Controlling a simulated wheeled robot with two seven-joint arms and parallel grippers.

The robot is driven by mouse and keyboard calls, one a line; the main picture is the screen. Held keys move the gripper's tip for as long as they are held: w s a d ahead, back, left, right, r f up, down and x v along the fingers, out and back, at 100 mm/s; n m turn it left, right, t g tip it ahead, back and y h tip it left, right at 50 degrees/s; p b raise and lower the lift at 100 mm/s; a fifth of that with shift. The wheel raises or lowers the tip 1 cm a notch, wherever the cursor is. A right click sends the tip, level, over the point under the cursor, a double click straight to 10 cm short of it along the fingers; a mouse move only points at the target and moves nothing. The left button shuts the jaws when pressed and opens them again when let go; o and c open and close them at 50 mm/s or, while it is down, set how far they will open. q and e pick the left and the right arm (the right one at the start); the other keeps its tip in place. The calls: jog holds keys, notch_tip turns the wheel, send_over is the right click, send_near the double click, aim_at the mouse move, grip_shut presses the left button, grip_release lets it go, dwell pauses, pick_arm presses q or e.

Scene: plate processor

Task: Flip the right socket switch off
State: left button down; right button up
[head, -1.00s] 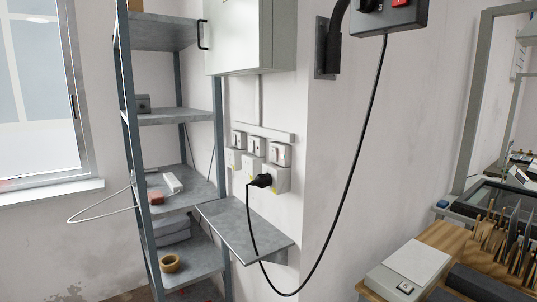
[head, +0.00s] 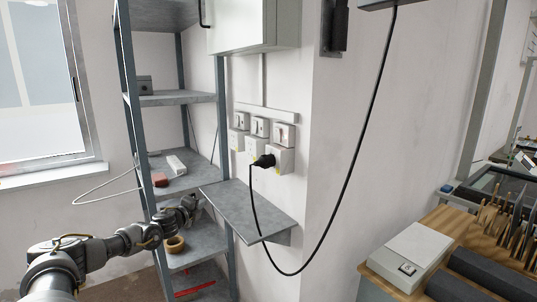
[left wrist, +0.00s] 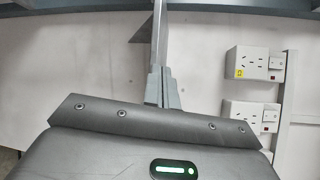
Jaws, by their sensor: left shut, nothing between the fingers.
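Three switches are in a row on the wall, each above a socket. The right socket switch (head: 284,136) sits above the right socket (head: 283,158), which has a black plug (head: 264,161) in it. I cannot tell its on or off position. The middle switch (head: 260,127) and left switch (head: 241,119) are beside it. My left gripper (head: 193,202) is low and left of the sockets, by the shelf rack, apart from the switches. In the left wrist view its fingers (left wrist: 161,88) are together and empty, with socket units (left wrist: 255,64) to the right. My right gripper is not in view.
A small wall shelf (head: 240,208) juts out below the sockets, close to my left gripper. A metal shelf rack (head: 174,98) stands left of it. A black cable (head: 349,185) hangs in a loop from the plug. A wooden bench (head: 440,232) is at right.

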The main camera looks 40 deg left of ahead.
pick_arm(q)
jog(key=w+d+r+m+t+h, duration=0.1)
jog(key=d+r+m, duration=0.1)
jog(key=r, duration=0.4)
jog(key=d+r+m+t+h, duration=0.1)
jog(key=r+m, duration=0.2)
jog(key=r, duration=0.3)
jog(key=s+d+r+m+t+h, duration=0.2)
jog(key=d+r+m+h, duration=0.3)
jog(key=d+r+m, duration=0.7)
jog(key=m+h+p, duration=0.4)
jog(key=m+p, duration=0.1)
jog(key=p, duration=0.2)
send_near(277, 131)
jog(key=shift+g, duration=0.5)
jog(key=p+x, duration=0.2)
jog(key=x, duration=0.1)
jog(key=r+p+x, duration=0.1)
jog(key=p+x, duration=0.1)
jog(key=p, duration=0.1)
jog(key=shift+w+r, duration=0.1)
jog(key=shift+w, duration=0.25)
jog(key=shift+w+d+m+p, duration=0.15)
jog(key=shift+w+m+p, duration=0.15)
jog(key=shift+w+p, duration=0.2)
